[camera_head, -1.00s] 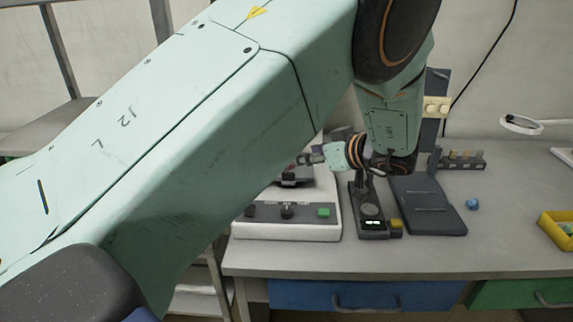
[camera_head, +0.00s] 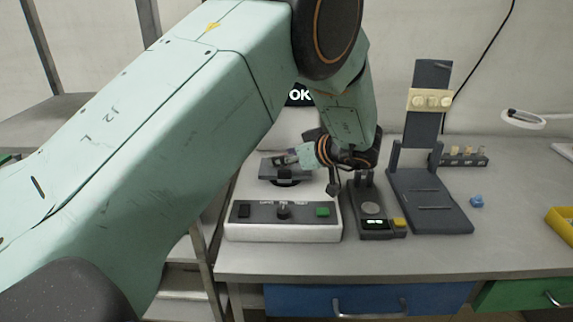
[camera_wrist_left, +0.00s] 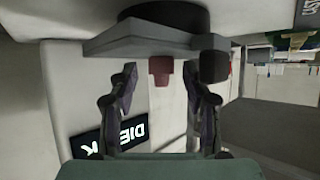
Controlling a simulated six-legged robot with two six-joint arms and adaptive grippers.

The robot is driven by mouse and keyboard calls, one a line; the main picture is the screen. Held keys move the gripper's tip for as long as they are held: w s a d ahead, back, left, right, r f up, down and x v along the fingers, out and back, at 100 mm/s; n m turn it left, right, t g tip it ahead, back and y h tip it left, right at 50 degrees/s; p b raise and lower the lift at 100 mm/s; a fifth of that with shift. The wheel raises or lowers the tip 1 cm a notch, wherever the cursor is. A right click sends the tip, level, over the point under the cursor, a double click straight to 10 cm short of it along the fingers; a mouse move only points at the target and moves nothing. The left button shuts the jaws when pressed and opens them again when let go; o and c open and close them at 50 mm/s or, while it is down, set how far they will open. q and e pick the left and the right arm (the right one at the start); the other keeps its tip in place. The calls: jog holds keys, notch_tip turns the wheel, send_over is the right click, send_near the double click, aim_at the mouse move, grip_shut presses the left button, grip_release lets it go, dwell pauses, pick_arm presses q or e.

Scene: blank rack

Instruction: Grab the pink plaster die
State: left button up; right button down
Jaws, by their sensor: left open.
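The pink plaster die (camera_wrist_left: 160,68) shows in the left wrist view as a dull pink block at the edge of a grey plate (camera_wrist_left: 140,42). My left gripper (camera_wrist_left: 159,84) is open, with one finger on each side of the die and gaps between. In the head view my left gripper (camera_head: 290,160) is over the white machine (camera_head: 285,230), at its grey plate. I cannot make out the die there. My right gripper is not in view.
A dark block (camera_wrist_left: 213,66) sits just outside the right finger in the wrist view. A lit screen (camera_head: 300,96) stands behind the machine. A small dark device (camera_head: 375,225), a dark stand (camera_head: 430,200) and a blue piece (camera_head: 476,201) are to the right on the bench.

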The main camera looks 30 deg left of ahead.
pick_arm(q)
jog(key=shift+s+r, duration=0.15)
jog(key=shift+a, duration=0.2)
jog(key=shift+a+f, duration=0.25)
jog(key=shift+c, duration=1.4)
jog(key=shift+w+d, duration=0.1)
jog(key=shift+w, duration=0.15)
jog(key=shift+c, duration=0.6)
jog(key=shift+s+d+r, duration=0.15)
jog(key=shift+d+r, duration=0.05)
jog(key=shift+d, duration=0.05)
jog(key=c, duration=0.3)
jog(key=shift+a, duration=0.2)
jog(key=c, duration=0.3)
jog(key=shift+f, duration=0.15)
grip_shut()
